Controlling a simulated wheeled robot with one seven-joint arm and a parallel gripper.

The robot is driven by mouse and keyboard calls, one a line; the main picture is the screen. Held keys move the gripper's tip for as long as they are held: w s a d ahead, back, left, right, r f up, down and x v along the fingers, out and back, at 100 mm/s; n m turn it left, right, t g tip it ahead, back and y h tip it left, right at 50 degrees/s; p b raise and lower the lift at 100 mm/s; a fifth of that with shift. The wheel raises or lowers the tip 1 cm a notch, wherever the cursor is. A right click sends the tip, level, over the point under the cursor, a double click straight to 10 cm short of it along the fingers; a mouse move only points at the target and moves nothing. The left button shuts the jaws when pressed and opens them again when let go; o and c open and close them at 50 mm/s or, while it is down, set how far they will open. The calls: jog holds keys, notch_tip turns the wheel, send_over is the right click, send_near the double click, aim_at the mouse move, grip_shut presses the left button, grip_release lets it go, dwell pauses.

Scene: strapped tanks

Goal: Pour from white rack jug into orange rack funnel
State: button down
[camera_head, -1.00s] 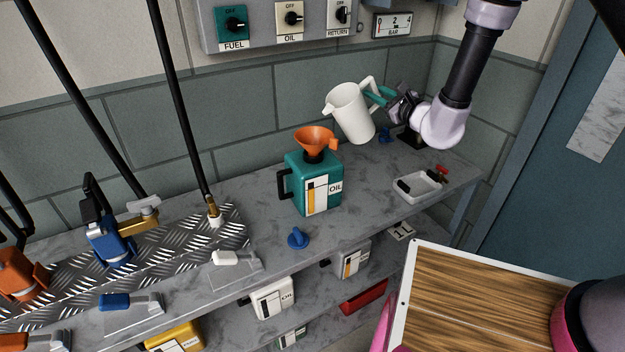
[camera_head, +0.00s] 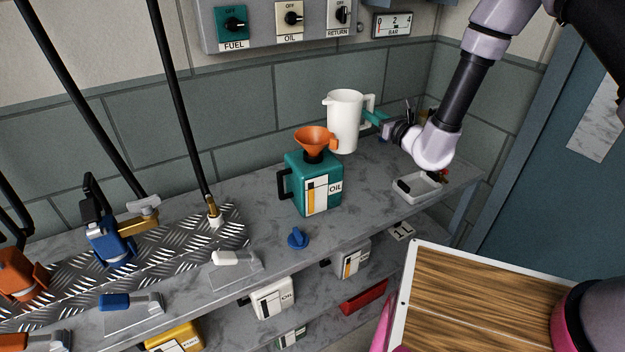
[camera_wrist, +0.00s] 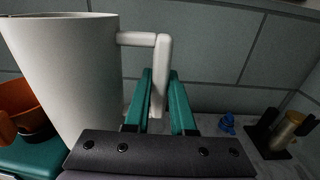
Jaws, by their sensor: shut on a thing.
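The white jug (camera_head: 345,122) is near upright just right of and behind the orange funnel (camera_head: 314,138) in the head view. My gripper (camera_head: 374,116) is shut on the jug's handle at its right side. In the wrist view, the green fingers (camera_wrist: 160,100) close around the vertical part of the handle, and the jug (camera_wrist: 68,75) fills the left. The funnel sits in the neck of a teal oil can (camera_head: 313,184) on the counter; it also shows at the wrist view's left edge (camera_wrist: 22,108). The jug's contents are hidden.
A blue cap (camera_head: 298,238) lies on the counter in front of the can. A white tray (camera_head: 418,187) is to the right. A control panel (camera_head: 290,22) hangs on the wall above. Hoses and a tread-plate strip (camera_head: 190,240) are at the left.

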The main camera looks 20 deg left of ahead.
jog(key=shift+r, duration=0.1)
jog(key=w+d+r, duration=0.1)
jog(key=w, duration=0.1)
jog(key=w+d+r, duration=0.2)
dwell(0.5)
